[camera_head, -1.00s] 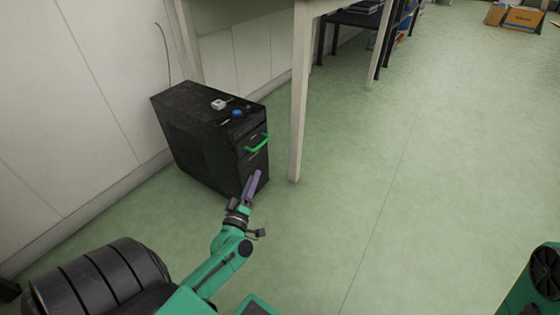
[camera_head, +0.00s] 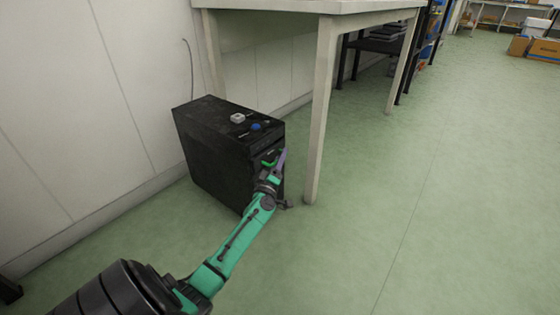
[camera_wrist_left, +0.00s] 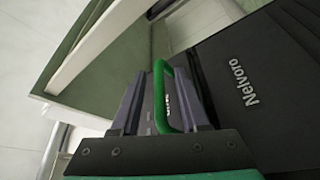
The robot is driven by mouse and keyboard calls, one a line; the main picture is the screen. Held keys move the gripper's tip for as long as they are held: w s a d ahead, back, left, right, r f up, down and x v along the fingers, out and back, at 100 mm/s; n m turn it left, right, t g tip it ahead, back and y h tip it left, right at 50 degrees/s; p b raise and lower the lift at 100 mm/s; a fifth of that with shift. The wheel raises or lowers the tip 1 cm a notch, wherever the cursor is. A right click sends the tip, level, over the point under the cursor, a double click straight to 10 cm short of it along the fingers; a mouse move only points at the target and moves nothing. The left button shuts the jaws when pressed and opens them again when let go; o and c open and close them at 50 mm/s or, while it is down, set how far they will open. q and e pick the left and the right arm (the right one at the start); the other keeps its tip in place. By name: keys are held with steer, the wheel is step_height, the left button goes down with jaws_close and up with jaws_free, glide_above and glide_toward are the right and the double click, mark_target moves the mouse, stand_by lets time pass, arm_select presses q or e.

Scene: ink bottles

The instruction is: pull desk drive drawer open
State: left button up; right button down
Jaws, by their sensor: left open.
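The black desk drive (camera_head: 215,165) stands on the floor beside the white table. Its green drawer handle (camera_head: 268,160) is on the front face, partly hidden by my left gripper (camera_head: 278,162). In the left wrist view the green handle (camera_wrist_left: 161,95) is a bent bar standing between the two grey-purple fingers of my left gripper (camera_wrist_left: 165,68). The fingers are apart, one on each side of the handle. I cannot tell whether either touches it. My right gripper is not in view.
A white table leg (camera_head: 320,110) stands close to the right of the desk drive. The green floor (camera_head: 400,220) to the right is clear.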

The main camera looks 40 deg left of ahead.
arm_select(q)
steer(key=shift+c, duration=0.3)
jaws_close()
steer(key=shift+d, duration=0.1)
stand_by(1.0)
